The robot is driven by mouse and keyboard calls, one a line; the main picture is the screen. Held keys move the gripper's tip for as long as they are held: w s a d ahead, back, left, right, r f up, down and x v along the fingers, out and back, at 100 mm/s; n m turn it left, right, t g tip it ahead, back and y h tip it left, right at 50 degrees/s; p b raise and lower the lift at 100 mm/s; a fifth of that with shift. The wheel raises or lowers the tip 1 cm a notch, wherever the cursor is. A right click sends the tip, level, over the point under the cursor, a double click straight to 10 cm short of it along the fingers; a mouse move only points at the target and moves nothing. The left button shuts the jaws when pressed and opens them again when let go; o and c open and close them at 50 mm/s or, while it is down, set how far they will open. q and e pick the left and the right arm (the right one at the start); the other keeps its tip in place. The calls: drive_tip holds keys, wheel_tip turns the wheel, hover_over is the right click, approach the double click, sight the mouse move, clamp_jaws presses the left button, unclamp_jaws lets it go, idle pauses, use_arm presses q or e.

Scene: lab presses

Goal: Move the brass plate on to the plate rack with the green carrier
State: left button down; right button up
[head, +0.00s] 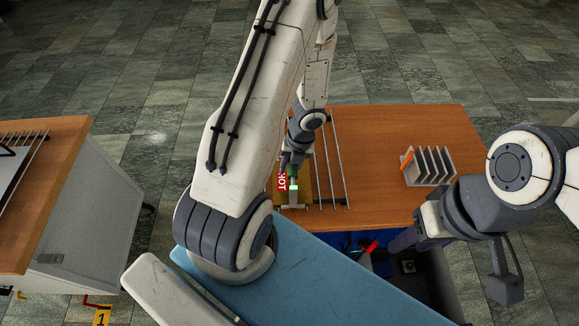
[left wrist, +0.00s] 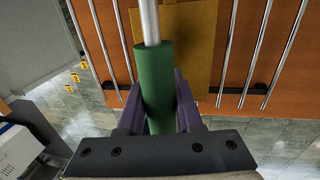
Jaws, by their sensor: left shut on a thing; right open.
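My left gripper (left wrist: 158,98) is shut on the green grip (left wrist: 155,62) of the carrier, one finger on each side. A steel rod (left wrist: 149,22) runs on from the grip toward the brass plate (left wrist: 203,35). In the head view the brass plate (head: 304,191) is partly hidden by my left arm and the carrier. It lies over the left part of a rack of steel rods (head: 334,158) on the wooden table. I cannot tell whether it touches the rods. My right gripper (head: 402,240) is open and empty near the table's front edge.
A grey slotted stand (head: 434,180) with an orange piece is on the table's right side. The wooden table (head: 400,125) is clear around it. A second wood-topped cabinet (head: 60,175) with rods stands at left. A blue surface (head: 330,285) lies in front.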

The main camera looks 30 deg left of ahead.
use_arm(q)
drive_tip(key=shift+r+p, duration=2.25)
drive_tip(key=shift+r, duration=0.1)
drive_tip(key=shift+f, duration=0.1)
